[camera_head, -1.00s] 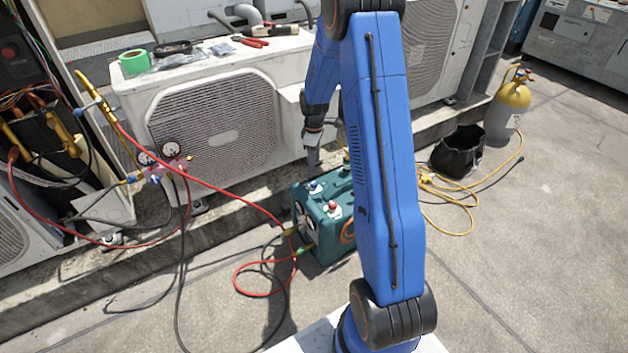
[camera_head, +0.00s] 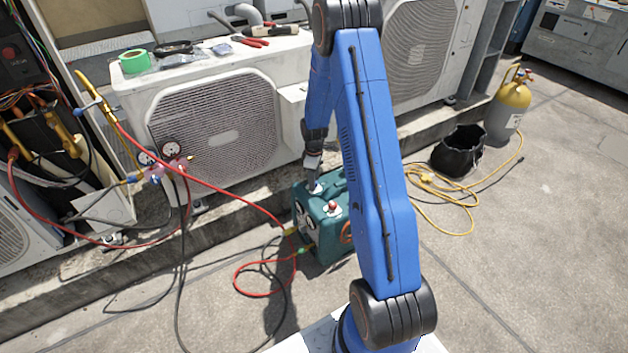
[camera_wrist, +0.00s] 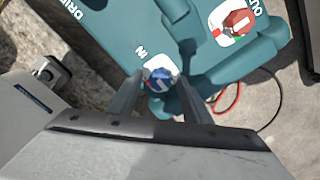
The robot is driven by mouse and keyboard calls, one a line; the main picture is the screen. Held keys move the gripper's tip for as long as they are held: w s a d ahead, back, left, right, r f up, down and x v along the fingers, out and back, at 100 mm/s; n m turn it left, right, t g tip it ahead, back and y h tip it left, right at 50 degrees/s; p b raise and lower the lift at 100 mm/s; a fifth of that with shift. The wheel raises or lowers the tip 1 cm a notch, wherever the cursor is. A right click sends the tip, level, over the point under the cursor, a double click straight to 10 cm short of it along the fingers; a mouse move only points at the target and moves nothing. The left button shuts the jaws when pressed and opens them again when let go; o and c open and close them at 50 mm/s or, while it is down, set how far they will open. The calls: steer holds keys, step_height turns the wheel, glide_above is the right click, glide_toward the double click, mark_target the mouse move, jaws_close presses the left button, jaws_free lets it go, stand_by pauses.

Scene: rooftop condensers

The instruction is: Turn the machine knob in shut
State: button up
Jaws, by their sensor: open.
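The machine (camera_head: 322,240) is a teal box on the ground in front of the condenser. In the wrist view its top (camera_wrist: 112,40) carries a blue knob (camera_wrist: 160,78) beside the label IN, and a red knob (camera_wrist: 238,20) beside the label OUT. My gripper (camera_wrist: 158,88) is open, with one finger on each side of the blue knob; whether the fingers touch it I cannot tell. In the head view my gripper (camera_head: 313,180) points down at the machine's top, by the blue knob. The red knob also shows there (camera_head: 332,206), clear of my gripper.
A red hose (camera_head: 225,186) runs from the gauges (camera_head: 160,155) to the machine. A white condenser (camera_head: 215,120) stands close behind. A yellow hose (camera_head: 440,190), a black bag (camera_head: 459,150) and a yellow-topped cylinder (camera_head: 508,105) are at the right. Open ground lies at the front right.

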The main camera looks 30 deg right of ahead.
steer(key=c, duration=1)
steer(key=shift+c, duration=0.2)
steer(key=shift+m, duration=0.4)
steer(key=m, duration=0.3)
steer(key=shift+m, duration=0.4)
steer(key=m, duration=0.4)
steer(key=shift+m, duration=0.3)
steer(key=m, duration=0.4)
steer(key=shift+m, duration=2)
